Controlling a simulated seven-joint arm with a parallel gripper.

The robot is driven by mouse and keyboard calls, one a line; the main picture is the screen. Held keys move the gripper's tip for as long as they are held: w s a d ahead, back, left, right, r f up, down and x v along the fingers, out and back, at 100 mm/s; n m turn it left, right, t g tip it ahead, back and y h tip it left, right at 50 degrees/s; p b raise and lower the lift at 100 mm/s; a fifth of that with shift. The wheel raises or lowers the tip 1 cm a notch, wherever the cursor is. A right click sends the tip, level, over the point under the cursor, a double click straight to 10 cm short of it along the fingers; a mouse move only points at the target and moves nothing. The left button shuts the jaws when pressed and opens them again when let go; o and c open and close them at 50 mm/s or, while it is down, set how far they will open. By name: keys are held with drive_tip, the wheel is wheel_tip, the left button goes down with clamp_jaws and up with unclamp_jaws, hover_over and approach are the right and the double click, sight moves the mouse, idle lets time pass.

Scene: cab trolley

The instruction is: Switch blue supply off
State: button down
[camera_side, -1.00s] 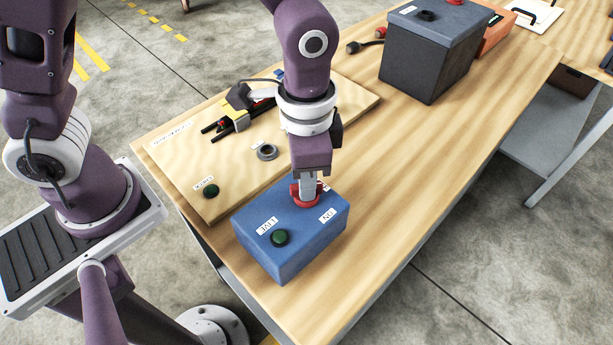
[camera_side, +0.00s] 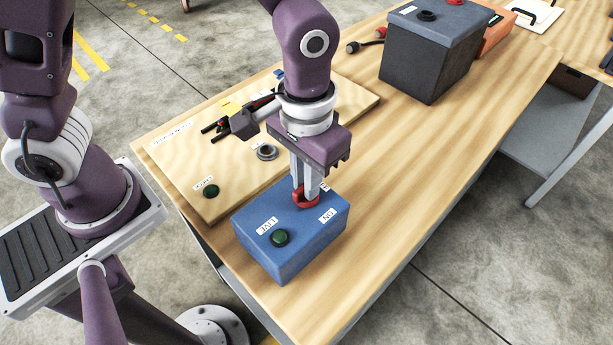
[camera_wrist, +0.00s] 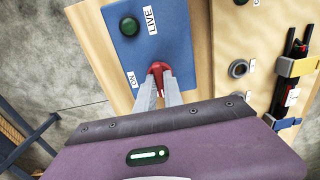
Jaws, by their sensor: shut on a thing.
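The blue supply box (camera_side: 300,245) sits on the near part of the wooden bench, with a red switch handle (camera_side: 306,202) on its top. My gripper (camera_side: 306,194) points down from above and is shut on the red handle. In the wrist view, the two fingertips (camera_wrist: 161,74) pinch the handle (camera_wrist: 157,66) from both sides. An ON label (camera_side: 328,216) lies on the box top beside the handle; another label behind the fingers is mostly hidden. A dark green lamp (camera_side: 280,237) with a LIVE label (camera_side: 267,226) is at the box's near left.
A dark grey box (camera_side: 430,65) stands farther back. The bench right of the blue box is clear.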

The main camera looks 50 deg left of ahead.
idle(0.5)
drive_tip(key=c, duration=1.5)
unclamp_jaws()
drive_tip(key=shift+o, duration=0.2)
wheel_tip(320, 180, up, 7)
drive_tip(key=shift+r, duration=0.1)
drive_tip(key=s+a+r+t, duration=0.2)
drive_tip(key=s+a+r, duration=0.2)
drive_tip(key=a, duration=0.3)
drive_tip(key=s+a+r+t, duration=0.3)
drive_tip(key=s+a+r, duration=0.2)
drive_tip(key=s+a, duration=0.2)
drive_tip(key=shift+a+t, duration=0.3)
drive_tip(key=shift+a, duration=0.4)
